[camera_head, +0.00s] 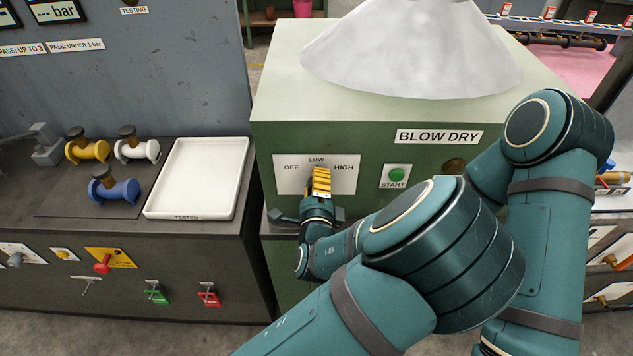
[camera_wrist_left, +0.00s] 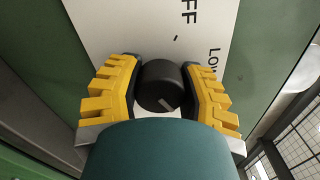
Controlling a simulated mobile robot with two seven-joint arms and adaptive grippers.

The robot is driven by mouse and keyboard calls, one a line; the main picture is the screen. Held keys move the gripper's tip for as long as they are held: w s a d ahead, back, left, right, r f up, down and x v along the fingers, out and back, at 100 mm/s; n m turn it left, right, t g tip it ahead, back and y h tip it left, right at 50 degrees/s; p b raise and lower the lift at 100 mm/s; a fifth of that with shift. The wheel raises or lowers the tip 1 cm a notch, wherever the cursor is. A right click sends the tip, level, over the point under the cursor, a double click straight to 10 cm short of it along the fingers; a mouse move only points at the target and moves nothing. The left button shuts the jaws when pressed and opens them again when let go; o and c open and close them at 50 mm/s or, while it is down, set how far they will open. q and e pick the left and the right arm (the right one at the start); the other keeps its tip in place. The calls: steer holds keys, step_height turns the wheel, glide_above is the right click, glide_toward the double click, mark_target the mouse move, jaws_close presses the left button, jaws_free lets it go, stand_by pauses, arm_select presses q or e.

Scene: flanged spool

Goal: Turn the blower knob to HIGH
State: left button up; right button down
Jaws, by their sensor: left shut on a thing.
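The blower knob (camera_wrist_left: 160,85) is a dark round knob with a pale line on its face. In the left wrist view it sits between the yellow fingers of my left gripper (camera_wrist_left: 164,95), which is shut on it. In the head view my left gripper (camera_head: 320,183) is at the white dial plate (camera_head: 289,178) on the green blow dry cabinet, and it hides the knob. The plate reads OFF at left, LOW at top and HIGH at right. I cannot tell which label the line points to. My right gripper is not in view.
A green START button (camera_head: 396,175) is right of the dial. A pale cone-shaped hood (camera_head: 410,55) stands on the cabinet. At left are a yellow spool (camera_head: 90,151), a white spool (camera_head: 132,150), a blue spool (camera_head: 113,190) and an empty white tray (camera_head: 197,178).

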arm_select(q)
steer(key=shift+r, duration=0.1)
steer(key=o, duration=1.2)
steer(key=s, duration=0.7)
steer(key=shift+s, duration=0.25)
